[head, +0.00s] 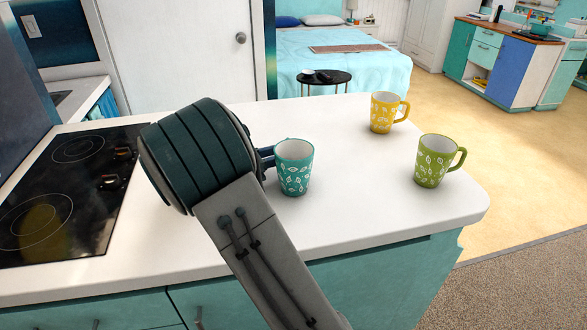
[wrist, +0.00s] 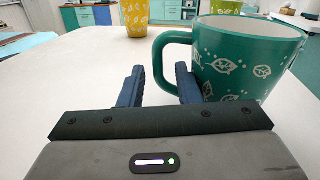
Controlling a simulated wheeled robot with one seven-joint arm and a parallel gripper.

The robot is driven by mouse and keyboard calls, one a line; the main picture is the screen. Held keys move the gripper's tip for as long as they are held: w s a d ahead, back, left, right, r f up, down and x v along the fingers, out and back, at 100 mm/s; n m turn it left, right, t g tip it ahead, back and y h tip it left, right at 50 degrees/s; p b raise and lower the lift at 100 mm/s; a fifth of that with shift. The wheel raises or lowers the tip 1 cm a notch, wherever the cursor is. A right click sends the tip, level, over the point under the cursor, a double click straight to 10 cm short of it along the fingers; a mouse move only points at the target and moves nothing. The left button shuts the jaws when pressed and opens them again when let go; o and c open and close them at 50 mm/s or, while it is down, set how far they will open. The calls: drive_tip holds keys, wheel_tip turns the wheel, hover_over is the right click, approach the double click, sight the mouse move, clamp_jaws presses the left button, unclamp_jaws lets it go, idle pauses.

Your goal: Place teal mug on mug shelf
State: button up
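The teal mug (head: 294,168) with white leaf prints stands upright on the white counter, just beyond my gripper (head: 266,156) in the head view. In the wrist view the teal mug (wrist: 250,62) is large at the right, its handle pointing left. My gripper (wrist: 160,78) is open there, its two blue fingers apart. The handle shows in the gap and behind the right finger. I cannot tell whether the finger touches the mug. I cannot make out a mug shelf in either view.
A yellow mug (head: 383,113) and a green mug (head: 433,161) stand farther right on the counter (head: 365,205). A black cooktop (head: 60,195) lies at the left. The counter has a rounded right corner, with open floor beyond. A bed (head: 345,72) and small black table (head: 325,78) are behind.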

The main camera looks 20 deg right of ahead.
drive_tip(key=shift+d, duration=1)
clamp_jaws()
drive_tip(key=shift+r, duration=0.1)
